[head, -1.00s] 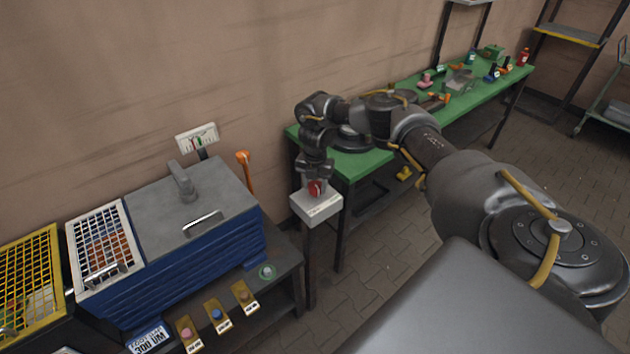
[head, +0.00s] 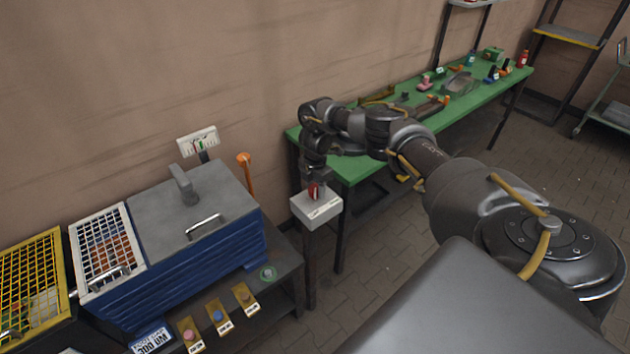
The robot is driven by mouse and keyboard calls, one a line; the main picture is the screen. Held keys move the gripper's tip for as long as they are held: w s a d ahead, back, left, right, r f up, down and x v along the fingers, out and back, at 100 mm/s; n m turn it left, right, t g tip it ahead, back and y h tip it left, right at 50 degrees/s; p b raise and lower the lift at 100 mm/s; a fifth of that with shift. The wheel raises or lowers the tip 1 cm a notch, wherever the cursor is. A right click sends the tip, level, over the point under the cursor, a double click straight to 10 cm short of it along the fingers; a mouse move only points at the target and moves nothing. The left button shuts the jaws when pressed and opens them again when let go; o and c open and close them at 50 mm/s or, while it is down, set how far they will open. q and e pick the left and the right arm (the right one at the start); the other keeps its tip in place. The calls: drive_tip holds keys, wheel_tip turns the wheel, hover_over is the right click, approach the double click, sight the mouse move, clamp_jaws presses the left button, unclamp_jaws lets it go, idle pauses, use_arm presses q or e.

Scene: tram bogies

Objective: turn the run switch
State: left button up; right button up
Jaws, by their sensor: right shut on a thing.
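The run switch is a red knob (head: 313,191) on top of a white-grey switch box (head: 318,210) on a dark post, in the middle of the head view. My right gripper (head: 315,185) points down over the box and is shut on the red knob. The fingers partly hide the knob. My left gripper is not in view.
A blue machine (head: 190,262) with a grey lid (head: 195,210) and a white mesh guard (head: 106,250) stands to the left. A green bench (head: 370,162) with several small items runs behind my right arm. A gauge panel (head: 198,141) is behind the machine.

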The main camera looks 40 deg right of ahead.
sight(315, 187)
drive_tip(key=shift+d+r, duration=0.1)
drive_tip(key=o, duration=1)
wheel_tip(315, 187, up, 5)
drive_tip(key=shift+w+f+b, duration=0.1)
drive_tip(key=shift+f+b, duration=0.1)
drive_tip(key=shift+b, duration=0.35)
wheel_tip(315, 187, up, 6)
drive_tip(key=shift+r+p, duration=0.1)
drive_tip(key=shift+p, duration=0.55)
